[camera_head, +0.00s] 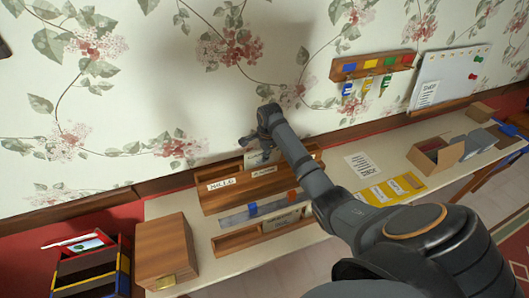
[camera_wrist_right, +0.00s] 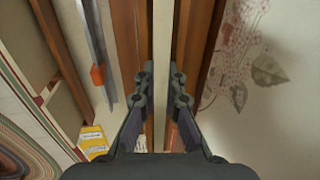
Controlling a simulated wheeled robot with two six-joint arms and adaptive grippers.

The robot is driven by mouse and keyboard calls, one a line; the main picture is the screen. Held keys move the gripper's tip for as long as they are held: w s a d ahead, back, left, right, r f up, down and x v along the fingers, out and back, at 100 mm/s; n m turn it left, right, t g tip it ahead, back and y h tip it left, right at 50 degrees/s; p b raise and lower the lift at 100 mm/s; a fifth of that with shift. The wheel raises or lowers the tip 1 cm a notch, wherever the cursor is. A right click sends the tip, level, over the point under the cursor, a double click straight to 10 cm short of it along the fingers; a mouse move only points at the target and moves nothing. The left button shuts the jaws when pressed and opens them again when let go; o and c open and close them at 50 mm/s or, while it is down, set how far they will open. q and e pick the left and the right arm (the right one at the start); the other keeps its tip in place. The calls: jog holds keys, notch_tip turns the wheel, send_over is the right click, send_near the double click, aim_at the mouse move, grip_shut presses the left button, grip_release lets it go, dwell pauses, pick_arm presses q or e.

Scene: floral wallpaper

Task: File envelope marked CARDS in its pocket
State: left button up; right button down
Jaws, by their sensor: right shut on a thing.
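My right gripper (camera_head: 262,128) is above the back of the wooden letter rack (camera_head: 240,200), close to the wall. It is shut on a pale envelope (camera_head: 255,158), seen edge-on as a light strip between the fingers in the right wrist view (camera_wrist_right: 162,50). The envelope is upright over the right part of the rack, behind the right label (camera_head: 264,172). I cannot tell how deep it sits, and its marking is not readable. The rack's left label (camera_head: 221,184) is too small to read surely. My left gripper is not in view.
In front of the rack are a grey strip with blue and red clips (camera_head: 252,209) and a lower wooden tray (camera_head: 232,242). A wooden box (camera_head: 165,250) stands left. A yellow card sheet (camera_head: 391,188) and open carton (camera_head: 435,155) lie right. A key rack (camera_head: 373,64) hangs on the wall.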

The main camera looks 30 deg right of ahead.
jog(key=shift+x, duration=0.95)
jog(key=shift+s+a, duration=0.1)
jog(key=shift+s, duration=0.1)
jog(key=c, duration=1.4)
grip_release()
jog(key=shift+r, duration=0.15)
jog(key=v, duration=1.1)
jog(key=shift+r, duration=0.3)
jog(key=shift+f, duration=0.1)
